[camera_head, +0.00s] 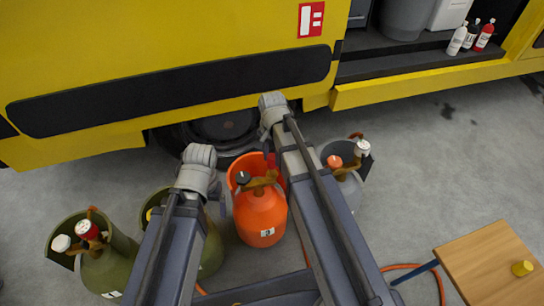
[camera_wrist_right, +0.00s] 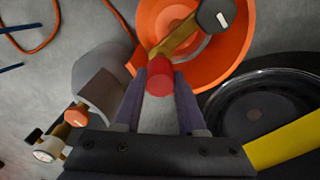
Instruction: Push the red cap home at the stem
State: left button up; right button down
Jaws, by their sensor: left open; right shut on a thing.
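An orange gas cylinder (camera_head: 260,217) stands upright in the middle of the head view, with a brass valve, a black knob (camera_head: 243,178) and an orange collar. The red cap (camera_wrist_right: 160,88) is between the fingers of my right gripper (camera_wrist_right: 160,100), which is shut on it. The cap is at the end of the brass stem (camera_wrist_right: 175,42) in the right wrist view; I cannot tell whether it is fully seated. My left gripper (camera_head: 221,203) is open, mostly hidden beneath its wrist, left of the orange cylinder.
Green cylinders (camera_head: 108,270) stand at left, one partly behind my left arm. A grey cylinder (camera_head: 345,185) with an orange knob (camera_head: 334,161) stands at right. A yellow vehicle (camera_head: 150,50) is behind. A wooden table (camera_head: 485,265) is at lower right; floor between is mostly clear.

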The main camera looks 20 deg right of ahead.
aim_at(272, 165)
jog(key=shift+f+b, duration=0.55)
jog(key=shift+f, duration=0.05)
dwell(1.3)
jog(key=shift+f+b, duration=0.95)
jog(key=shift+f+b, duration=0.75)
dwell(0.7)
jog(key=shift+c, duration=2)
grip_release()
notch_tip(272, 165, up, 8)
jog(key=p, duration=0.8)
